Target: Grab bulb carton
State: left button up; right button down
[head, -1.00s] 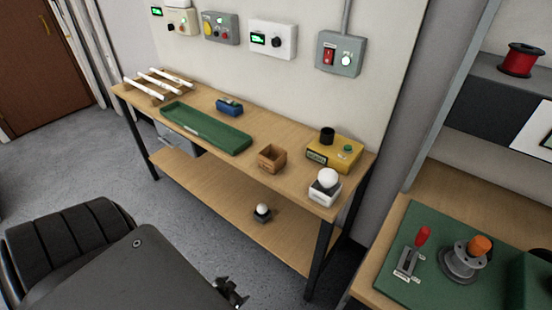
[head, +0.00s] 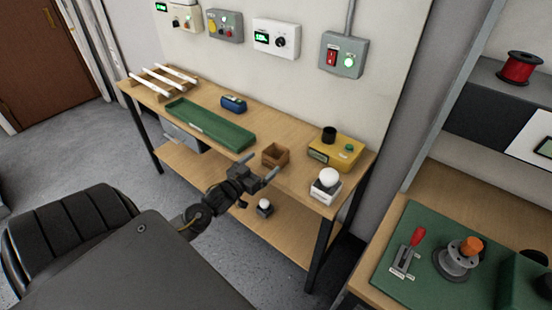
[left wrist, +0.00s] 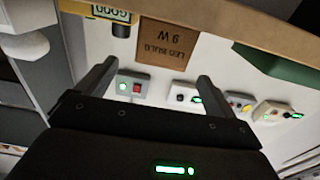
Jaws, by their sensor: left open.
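The bulb carton (head: 276,155) is a small brown box with an open top, standing on the wooden workbench (head: 310,181) near its front edge. In the left wrist view the carton (left wrist: 165,42) is upside down, and its face reads "LED BULB 9 W". My left gripper (head: 261,167) is open and empty in front of the bench, just short of the carton. In the left wrist view the carton shows beyond and between the two fingers (left wrist: 157,72), apart from them. My right gripper is not in view.
A green tray (head: 242,146) lies left of the carton. A yellow tester box (head: 335,151) and a white-domed lamp block (head: 326,188) stand to its right. Control boxes hang on the wall behind.

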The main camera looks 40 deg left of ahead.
aim_at(269, 158)
pick_arm(q)
jog(key=shift+w, duration=1.4)
jog(key=w+p, duration=0.1)
jog(key=w, duration=0.2)
jog(key=shift+w+a, duration=0.15)
jog(key=shift+w, duration=0.25)
jog(key=shift+w+f, duration=0.1)
jog(key=shift+w, duration=0.35)
jog(key=shift+c, duration=0.8)
jog(key=c, duration=0.9)
